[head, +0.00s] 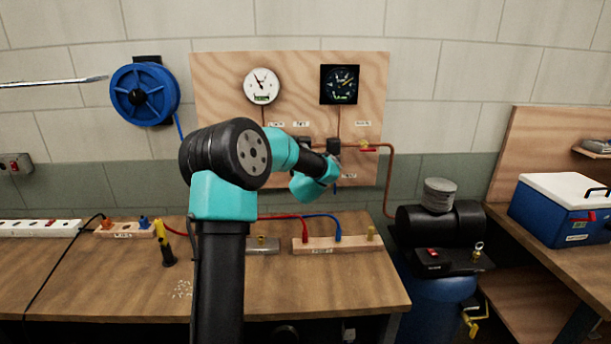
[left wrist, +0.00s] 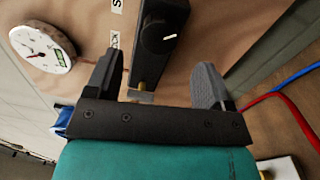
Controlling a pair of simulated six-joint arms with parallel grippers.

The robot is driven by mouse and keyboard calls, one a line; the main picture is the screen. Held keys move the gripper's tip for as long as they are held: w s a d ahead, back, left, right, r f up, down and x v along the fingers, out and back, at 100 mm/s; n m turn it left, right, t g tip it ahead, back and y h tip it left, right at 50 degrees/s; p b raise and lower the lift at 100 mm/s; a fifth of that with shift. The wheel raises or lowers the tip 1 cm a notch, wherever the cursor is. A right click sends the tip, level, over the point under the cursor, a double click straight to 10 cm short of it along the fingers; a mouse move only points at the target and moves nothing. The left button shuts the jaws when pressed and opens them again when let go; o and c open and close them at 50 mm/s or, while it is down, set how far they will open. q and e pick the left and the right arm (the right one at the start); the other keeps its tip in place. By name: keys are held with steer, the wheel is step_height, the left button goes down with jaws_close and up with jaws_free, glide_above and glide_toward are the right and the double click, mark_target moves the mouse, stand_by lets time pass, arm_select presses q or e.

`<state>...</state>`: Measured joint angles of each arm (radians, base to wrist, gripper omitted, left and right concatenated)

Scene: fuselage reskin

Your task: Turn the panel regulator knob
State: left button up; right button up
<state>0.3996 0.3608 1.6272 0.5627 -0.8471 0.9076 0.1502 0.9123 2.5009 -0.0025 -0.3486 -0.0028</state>
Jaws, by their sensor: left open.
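The panel regulator knob (left wrist: 160,35) is round and black with a white pointer mark. It sits on a black block ahead of my left gripper in the left wrist view, and its mark points to the right there. My left gripper (left wrist: 155,78) is open and empty, its two dark fingers spread to either side of the block's lower part. The knob lies a little beyond the fingertips, and I see no contact. In the head view my left gripper (head: 325,176) is close to the wooden panel (head: 225,85), partly hidden by my arm. My right gripper is not in view.
A white gauge (head: 261,86) and a black gauge (head: 339,84) are on the panel. A copper pipe (head: 388,185) with a red-handled valve (head: 367,148) runs right. Red and blue leads cross the bench (head: 330,290). A compressor (head: 440,225) stands at right.

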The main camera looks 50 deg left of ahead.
arm_select(q)
steer(key=v, duration=1.1)
